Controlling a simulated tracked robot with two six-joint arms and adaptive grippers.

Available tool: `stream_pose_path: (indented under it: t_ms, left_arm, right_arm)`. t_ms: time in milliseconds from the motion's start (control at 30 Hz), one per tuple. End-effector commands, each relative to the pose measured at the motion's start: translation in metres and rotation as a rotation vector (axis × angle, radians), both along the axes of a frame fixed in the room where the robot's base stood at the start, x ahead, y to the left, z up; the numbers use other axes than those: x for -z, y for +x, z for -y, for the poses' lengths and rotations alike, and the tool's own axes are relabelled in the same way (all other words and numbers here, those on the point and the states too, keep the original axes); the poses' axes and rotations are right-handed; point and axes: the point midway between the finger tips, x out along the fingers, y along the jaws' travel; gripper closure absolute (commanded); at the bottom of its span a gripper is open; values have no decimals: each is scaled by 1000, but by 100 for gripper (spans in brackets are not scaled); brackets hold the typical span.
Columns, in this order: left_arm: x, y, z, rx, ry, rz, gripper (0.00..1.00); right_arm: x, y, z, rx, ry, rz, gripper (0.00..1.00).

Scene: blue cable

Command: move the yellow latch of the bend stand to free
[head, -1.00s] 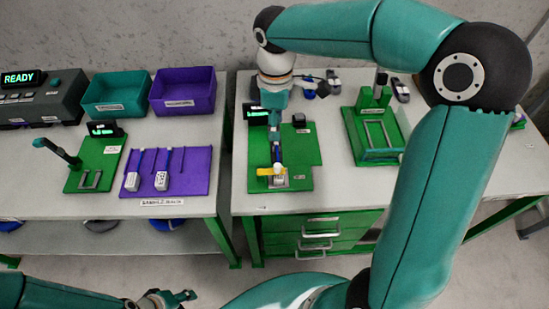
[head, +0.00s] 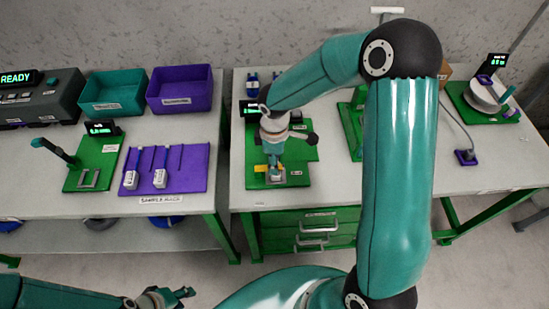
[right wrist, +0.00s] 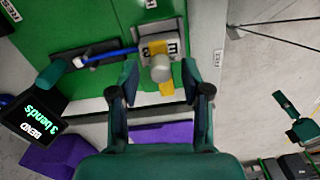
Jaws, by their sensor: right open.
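The bend stand (head: 305,152) is a green board on the right bench with a small display at its back. Its yellow latch (head: 262,168) lies across the front clamp, partly hidden by my right gripper (head: 274,163). In the right wrist view the latch (right wrist: 167,88) shows under a round grey knob (right wrist: 161,69). The open, empty fingers of my right gripper (right wrist: 160,72) stand on either side of the knob. The blue cable (right wrist: 108,55) runs into the labelled block at the clamp. My left gripper (head: 180,294) is low at the left, off the benches; its opening is unclear.
On the left bench are a purple sample rack (head: 195,178), a green stand (head: 103,165), and teal (head: 115,92) and purple (head: 182,90) bins. Another green stand is partly hidden behind my right arm. A spool stand (head: 468,98) is at the far right.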

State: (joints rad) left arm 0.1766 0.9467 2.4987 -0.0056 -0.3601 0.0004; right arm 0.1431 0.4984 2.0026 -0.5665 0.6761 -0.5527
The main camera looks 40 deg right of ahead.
Motion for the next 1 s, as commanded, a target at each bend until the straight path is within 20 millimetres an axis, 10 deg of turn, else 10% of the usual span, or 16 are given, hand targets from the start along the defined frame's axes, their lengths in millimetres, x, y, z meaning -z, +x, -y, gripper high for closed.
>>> stream_pose_path:
  t_ms: [300, 600, 1000]
  left_arm:
    - [0, 0, 0, 0, 0, 0, 60]
    - [0, 0, 0, 0, 0, 0, 60]
    - [1, 0, 0, 0, 0, 0, 60]
  right_arm:
    - [3, 0, 0, 1, 0, 0, 52]
    - [3, 0, 0, 1, 0, 0, 100]
    - [3, 1, -1, 3, 0, 1, 100]
